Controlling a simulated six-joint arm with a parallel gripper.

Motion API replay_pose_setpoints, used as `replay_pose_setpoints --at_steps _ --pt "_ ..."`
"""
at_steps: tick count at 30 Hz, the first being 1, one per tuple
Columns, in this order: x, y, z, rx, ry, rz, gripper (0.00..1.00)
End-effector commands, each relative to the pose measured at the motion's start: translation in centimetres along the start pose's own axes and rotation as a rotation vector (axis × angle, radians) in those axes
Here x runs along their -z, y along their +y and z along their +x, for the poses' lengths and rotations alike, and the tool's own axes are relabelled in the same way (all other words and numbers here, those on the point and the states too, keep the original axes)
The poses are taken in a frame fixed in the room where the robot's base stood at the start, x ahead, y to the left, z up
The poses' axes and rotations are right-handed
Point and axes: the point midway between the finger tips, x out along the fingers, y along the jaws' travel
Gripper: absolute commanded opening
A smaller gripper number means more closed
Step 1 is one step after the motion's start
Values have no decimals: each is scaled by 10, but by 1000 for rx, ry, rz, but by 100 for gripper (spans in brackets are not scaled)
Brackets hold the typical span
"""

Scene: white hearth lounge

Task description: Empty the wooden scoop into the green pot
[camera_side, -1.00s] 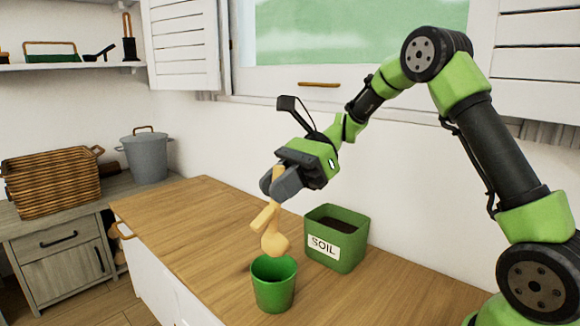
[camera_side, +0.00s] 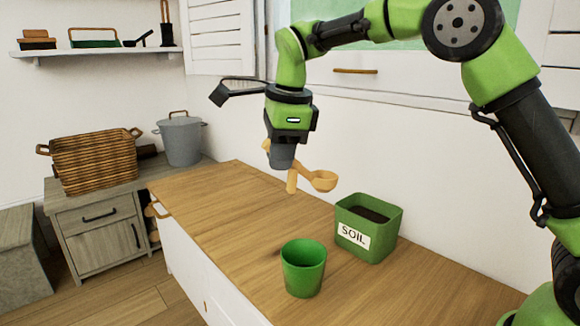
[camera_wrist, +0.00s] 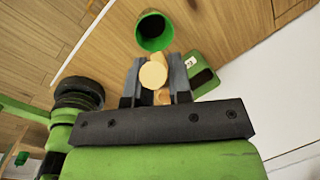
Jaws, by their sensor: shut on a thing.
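The wooden scoop (camera_side: 322,181) is held in the air by my gripper (camera_side: 281,160), which is shut on it and points down. The scoop lies about level, its bowl out to the right. A short wooden piece hangs below the grip. I cannot see whether the bowl holds anything. In the wrist view the scoop's round tan end (camera_wrist: 153,75) shows between my gripper's fingers (camera_wrist: 155,82). The green pot (camera_side: 303,270) stands upright on the counter, below and apart from the scoop. In the wrist view the pot (camera_wrist: 154,32) looks dark inside; its contents are unclear.
A green box labelled SOIL (camera_side: 368,228), with dark soil inside, stands right of and behind the pot. The wooden counter (camera_side: 215,205) is clear to the left. A wicker basket (camera_side: 95,160) and a grey lidded pot (camera_side: 181,140) stand on a cabinet farther left.

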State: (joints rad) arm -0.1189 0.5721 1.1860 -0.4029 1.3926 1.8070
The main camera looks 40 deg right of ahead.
Motion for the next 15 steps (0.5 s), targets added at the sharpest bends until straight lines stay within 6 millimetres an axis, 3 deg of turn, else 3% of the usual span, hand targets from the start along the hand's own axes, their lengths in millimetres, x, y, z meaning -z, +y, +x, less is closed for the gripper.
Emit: replay_pose_setpoints --at_steps 4,15 --pt "-5 -5 -5 7 28 13 0" --pt "1 4 42 12 106 -1 0"
